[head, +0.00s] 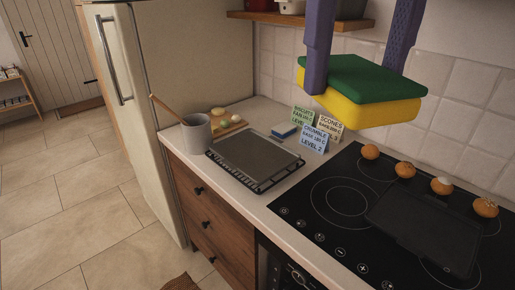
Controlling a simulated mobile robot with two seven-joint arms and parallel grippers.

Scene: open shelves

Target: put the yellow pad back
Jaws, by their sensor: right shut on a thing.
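The yellow pad (372,112) is a thick block with a green top layer, at the upper right of the head view. My right gripper (356,80) is shut on it, with one purple finger at each side. The pad hangs in the air, apart from the worktop, with the cards and hob lower in the picture. My left gripper is not in view.
A wooden shelf (265,17) with pots crosses the top. Several buns and a dark tray (425,228) are at the hob.

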